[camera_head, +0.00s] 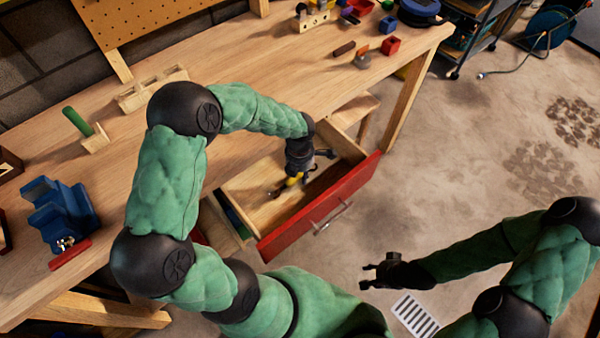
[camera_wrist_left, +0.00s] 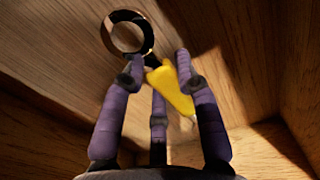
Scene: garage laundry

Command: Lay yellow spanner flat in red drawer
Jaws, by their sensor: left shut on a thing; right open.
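The red drawer (camera_head: 320,208) is pulled out under the workbench, showing its bare wooden inside. My left gripper (camera_head: 298,178) reaches down into it and is shut on the yellow spanner (camera_head: 292,182). In the left wrist view the spanner (camera_wrist_left: 176,92) has a yellow handle between my purple fingers and a shiny ring end (camera_wrist_left: 127,34) beyond them. Wooden drawer walls surround it there. I cannot tell whether the spanner touches the drawer floor. My right gripper (camera_head: 376,272) is open and empty over the floor, right of the drawer.
The workbench top (camera_head: 260,68) lies above and behind the drawer. A floor grate (camera_head: 414,315) lies below my right gripper. The floor to the right is mostly clear.

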